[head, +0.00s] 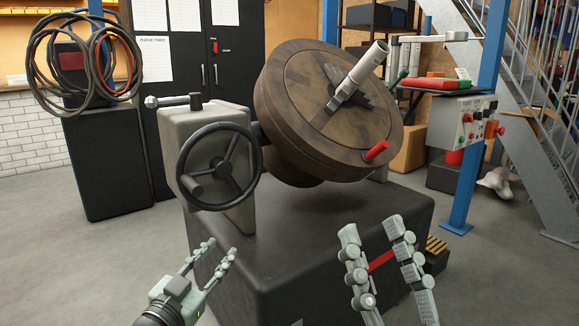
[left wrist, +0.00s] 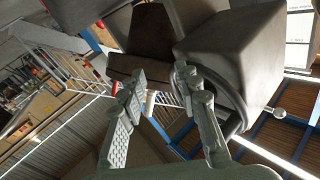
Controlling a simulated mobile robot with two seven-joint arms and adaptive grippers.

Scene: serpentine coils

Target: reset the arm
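My left gripper (head: 219,248) is at the lower left of the head view, in front of the dark pedestal. Its two fingers stand apart with nothing between them, and they also show apart in the left wrist view (left wrist: 164,72). My right gripper (head: 373,226) is at the lower middle right, with its fingers spread wide. A red strip (head: 381,261) shows in the gap between them, apparently behind on the pedestal. Both grippers appear clear of the large tilted round table (head: 290,110), its pale handle (head: 362,68) and red knob (head: 376,151).
A black handwheel (head: 215,163) sits on the grey housing (head: 232,118) left of the round table. The dark pedestal (head: 300,235) fills the middle front. A control box (head: 463,124) and blue post (head: 474,170) stand at right. Open floor (head: 90,245) lies at left.

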